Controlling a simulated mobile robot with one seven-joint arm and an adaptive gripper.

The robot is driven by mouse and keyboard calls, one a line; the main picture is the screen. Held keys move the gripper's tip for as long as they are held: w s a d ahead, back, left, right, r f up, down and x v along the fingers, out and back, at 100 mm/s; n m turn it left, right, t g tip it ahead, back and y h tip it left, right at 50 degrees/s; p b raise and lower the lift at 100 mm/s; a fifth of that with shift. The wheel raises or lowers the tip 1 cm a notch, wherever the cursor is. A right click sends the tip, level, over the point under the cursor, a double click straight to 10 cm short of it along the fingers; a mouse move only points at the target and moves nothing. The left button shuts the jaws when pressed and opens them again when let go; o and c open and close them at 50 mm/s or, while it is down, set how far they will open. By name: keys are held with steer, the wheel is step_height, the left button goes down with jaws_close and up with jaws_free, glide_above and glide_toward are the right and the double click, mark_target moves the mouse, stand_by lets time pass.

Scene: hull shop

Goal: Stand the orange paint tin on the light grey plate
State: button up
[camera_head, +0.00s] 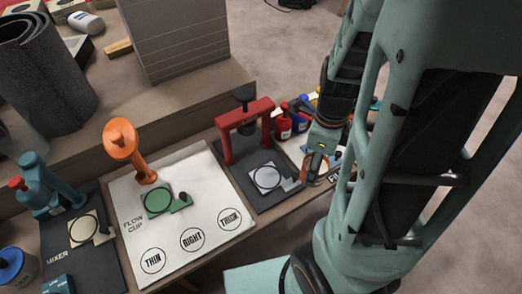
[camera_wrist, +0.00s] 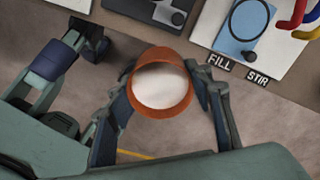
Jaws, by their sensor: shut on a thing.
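The orange paint tin (camera_wrist: 160,108) is between the fingers of my gripper (camera_wrist: 163,90) in the wrist view, its open round top facing the camera and its inside pale. My gripper is shut on it. In the head view the tin (camera_head: 315,170) shows only partly, below my gripper (camera_head: 317,158) and right of the light grey plate. The light grey plate (camera_head: 285,183), with a black ring marked on it, lies on a dark mat under a red press frame. A part of this plate (camera_wrist: 163,12) shows at the top of the wrist view. The tin is apart from it.
The red press frame (camera_head: 228,148) stands over the plate's rear side. Left are a white flow-cup board (camera_head: 205,215) with a green plate and orange stand, and a blue mixer (camera_head: 45,190). Red and blue bottles (camera_head: 283,125) stand behind. A blue plate (camera_wrist: 235,40) lies by the FILL label.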

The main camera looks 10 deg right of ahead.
steer(key=shift+w+a+f, duration=0.1)
steer(key=shift+a+f, duration=0.05)
steer(key=shift+f, duration=0.05)
steer(key=w+a+f+b, duration=0.2)
steer(key=w+a+f, duration=0.2)
steer(key=w+a+f+b, duration=0.2)
steer(key=w+a+f, duration=0.2)
steer(key=w+f, duration=0.1)
steer(key=shift+w+a+b, duration=0.25)
steer(key=shift+a+b, duration=0.05)
steer(key=shift+a, duration=0.05)
steer(key=shift+w+a+f+b, duration=0.15)
steer(key=shift+f+b, duration=0.3)
steer(key=shift+f, duration=0.5)
steer(key=shift+w+a+f+b, duration=0.1)
steer(key=shift+f+b, duration=0.3)
steer(key=shift+f, duration=0.5)
steer(key=shift+f, duration=0.15)
steer(key=o, duration=1.4)
step_height(320, 180, up, 12)
steer(key=p, duration=0.4)
steer(key=shift+d+r+p, duration=0.1)
steer(key=shift+r+p, duration=0.1)
steer(key=shift+p, duration=0.15)
